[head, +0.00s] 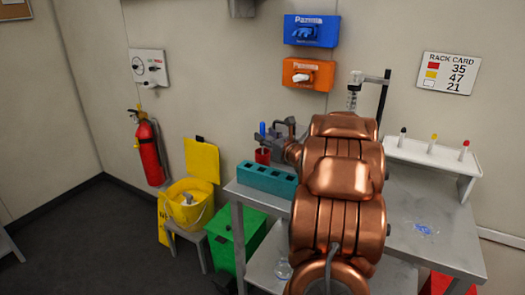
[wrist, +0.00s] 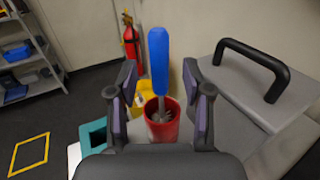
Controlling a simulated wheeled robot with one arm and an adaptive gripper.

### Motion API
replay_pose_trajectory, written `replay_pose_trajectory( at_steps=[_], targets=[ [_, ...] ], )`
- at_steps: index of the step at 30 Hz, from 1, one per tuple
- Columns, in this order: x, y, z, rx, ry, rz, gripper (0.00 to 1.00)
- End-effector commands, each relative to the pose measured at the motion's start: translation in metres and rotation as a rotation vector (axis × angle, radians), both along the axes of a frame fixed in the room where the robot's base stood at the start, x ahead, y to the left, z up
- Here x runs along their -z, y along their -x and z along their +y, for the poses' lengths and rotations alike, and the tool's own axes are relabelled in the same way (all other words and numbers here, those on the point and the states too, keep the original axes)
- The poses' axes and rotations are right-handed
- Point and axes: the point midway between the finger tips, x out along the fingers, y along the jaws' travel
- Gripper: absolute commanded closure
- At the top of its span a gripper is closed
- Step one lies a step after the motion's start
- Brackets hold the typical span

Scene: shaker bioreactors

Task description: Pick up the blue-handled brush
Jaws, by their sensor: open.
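The blue-handled brush (wrist: 159,62) stands upright in a red cup (wrist: 162,122) in the wrist view, its bristles down inside the cup. In the head view the brush (head: 262,129) and the red cup (head: 262,156) show at the back left of the metal table. My gripper (wrist: 164,85) is open, with one finger on each side of the brush as seen from the wrist. The handle rises in the picture above the fingertips. I cannot tell whether the fingers touch it. In the head view my copper arm hides part of the table, and the gripper (head: 281,135) is small beside the cup.
A teal block with holes (head: 266,180) lies on the table in front of the cup. A grey case with a black handle (wrist: 262,85) stands close on the right in the wrist view. A white rack (head: 433,157) is at the table's right.

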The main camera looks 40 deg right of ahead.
Motion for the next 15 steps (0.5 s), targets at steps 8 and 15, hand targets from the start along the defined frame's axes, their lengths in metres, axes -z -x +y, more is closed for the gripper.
replay_pose_trajectory(
  at_steps=[8,15],
  targets=[
    [-0.001,-0.023,-0.003,-0.001,-0.001,0.000,0.50],
    [0.000,-0.025,-0.004,0.001,0.000,0.001,0.50]
  ],
)
